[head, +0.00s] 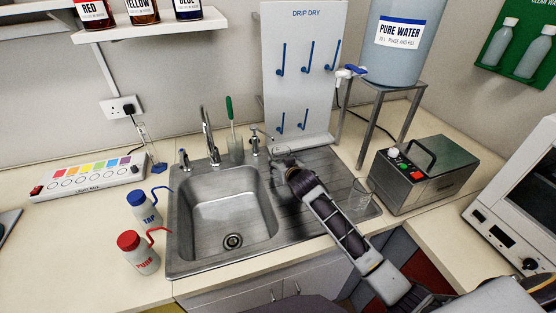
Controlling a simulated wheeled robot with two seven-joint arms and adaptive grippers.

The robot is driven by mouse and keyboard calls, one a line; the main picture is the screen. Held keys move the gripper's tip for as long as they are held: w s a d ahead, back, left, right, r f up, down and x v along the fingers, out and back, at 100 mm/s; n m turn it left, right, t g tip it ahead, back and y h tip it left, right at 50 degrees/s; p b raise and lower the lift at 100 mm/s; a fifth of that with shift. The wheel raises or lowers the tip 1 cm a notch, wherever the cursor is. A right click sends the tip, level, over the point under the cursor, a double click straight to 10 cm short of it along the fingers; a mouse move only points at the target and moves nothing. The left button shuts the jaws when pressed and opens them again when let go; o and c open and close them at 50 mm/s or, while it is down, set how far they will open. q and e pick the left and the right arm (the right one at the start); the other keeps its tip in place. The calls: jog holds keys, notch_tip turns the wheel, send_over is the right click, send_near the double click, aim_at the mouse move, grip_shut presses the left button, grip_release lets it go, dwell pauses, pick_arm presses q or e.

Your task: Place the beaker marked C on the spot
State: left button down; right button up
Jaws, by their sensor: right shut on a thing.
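My right gripper (283,163) reaches over the sink's ribbed drainboard, near its back edge. It is shut on a clear glass thing (280,151), which looks like a beaker and is mostly hidden by the gripper. No letter on it can be read from here. Another clear glass beaker (361,192) stands on the right part of the drainboard, beside my right forearm, and its marking cannot be read either. I cannot make out a marked spot. My left gripper is not in view.
The steel sink (228,212) is empty, with a tap (209,135) behind it. The drip dry board (300,75) stands behind the drainboard. A grey machine (425,172) is to the right.

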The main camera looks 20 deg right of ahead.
jog(key=shift+w, duration=0.1)
jog(key=shift+w, duration=1.9)
jog(key=shift+a+f, duration=0.1)
jog(key=shift+f, duration=0.6)
jog(key=shift+f, duration=0.15)
jog(key=o, duration=1.1)
jog(key=shift+c, duration=0.2)
jog(key=shift+s, duration=0.15)
jog(key=shift+v, duration=5.95)
